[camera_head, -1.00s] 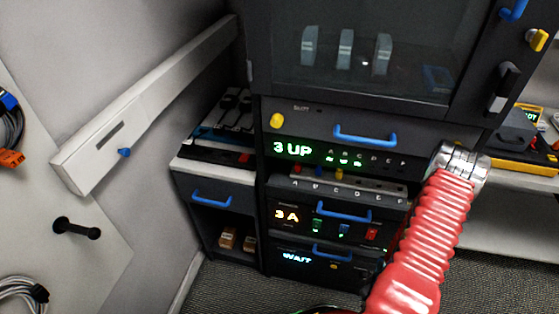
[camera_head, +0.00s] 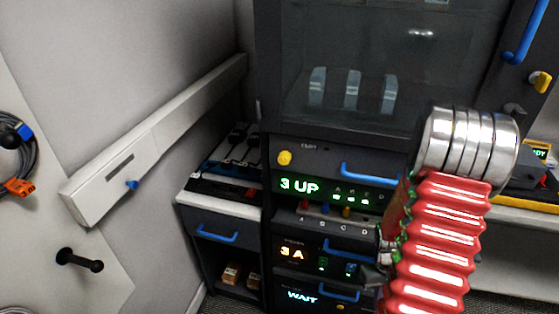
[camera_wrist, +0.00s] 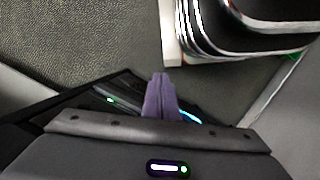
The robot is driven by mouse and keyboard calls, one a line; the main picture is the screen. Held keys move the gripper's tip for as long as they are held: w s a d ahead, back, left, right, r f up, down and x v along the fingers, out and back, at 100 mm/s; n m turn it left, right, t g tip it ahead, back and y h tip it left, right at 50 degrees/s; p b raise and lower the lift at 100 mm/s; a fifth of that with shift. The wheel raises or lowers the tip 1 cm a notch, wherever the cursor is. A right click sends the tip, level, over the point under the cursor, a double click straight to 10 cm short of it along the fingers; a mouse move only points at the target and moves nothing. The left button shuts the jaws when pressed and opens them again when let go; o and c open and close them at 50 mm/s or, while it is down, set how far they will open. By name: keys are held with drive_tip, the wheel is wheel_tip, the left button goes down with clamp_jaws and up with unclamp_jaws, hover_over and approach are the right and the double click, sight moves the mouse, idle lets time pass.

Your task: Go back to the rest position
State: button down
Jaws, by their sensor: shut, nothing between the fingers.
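My red ribbed arm with a silver metal joint covers the right part of the head view. A dark gripper part (camera_head: 375,272) shows at its left edge, in front of the lower rack panels; its fingertips are hard to make out there. In the wrist view the purple fingers of my gripper (camera_wrist: 160,78) are together, with nothing seen between them. No object is held.
A dark rack (camera_head: 285,235) with blue handles, lit displays reading 3 UP, 3 A and WAIT, and a glass-fronted upper cabinet (camera_head: 345,60) stands ahead. A low side cabinet (camera_head: 190,218) stands left.

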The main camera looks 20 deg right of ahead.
drive_tip(key=a+r+n+t, duration=0.1)
drive_tip(key=a+r+t, duration=0.1)
drive_tip(key=a+r, duration=0.6)
drive_tip(key=w+a+r+n+t, duration=0.1)
drive_tip(key=a+r+t, duration=0.2)
drive_tip(key=a+r, duration=0.6)
drive_tip(key=w+a+r+t, duration=0.1)
drive_tip(key=a+r+t, duration=0.2)
drive_tip(key=a+r, duration=0.6)
wheel_tip(320, 180, up, 11)
drive_tip(key=shift+a+f+n, duration=0.2)
drive_tip(key=shift+n, duration=0.2)
idle(1.6)
